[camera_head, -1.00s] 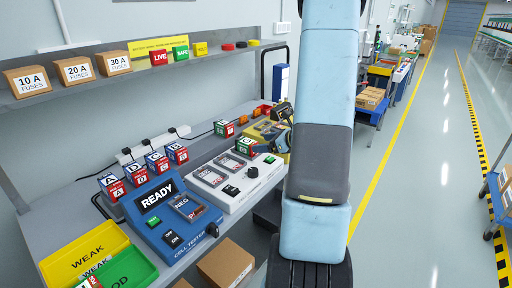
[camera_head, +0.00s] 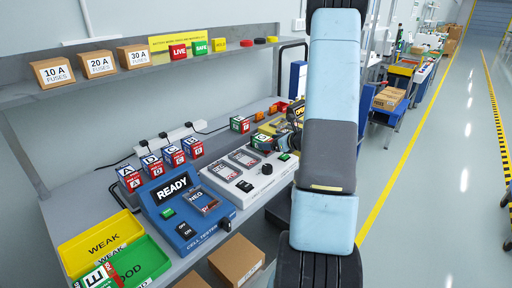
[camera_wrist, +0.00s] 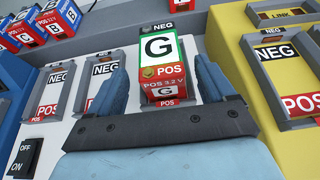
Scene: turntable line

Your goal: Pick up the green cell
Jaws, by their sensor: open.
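The green cell (camera_wrist: 159,48), a block with a green-bordered white top marked G and a red POS face, stands in the right-hand slot of the white station. My gripper (camera_wrist: 160,76) is open in the wrist view, with one blue finger on each side of the cell's near part. I cannot tell whether either finger touches it. In the head view the green cell (camera_head: 262,142) shows at the far end of the white station (camera_head: 238,190), and my gripper (camera_head: 291,131) is partly hidden behind my arm.
Two empty slots lie left of the cell, and a yellow unit (camera_wrist: 255,75) is close on the right. The blue tester (camera_head: 168,226) reads READY; several lettered cells (camera_head: 168,158) stand behind it. Another green-and-red block (camera_head: 240,124) is nearby.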

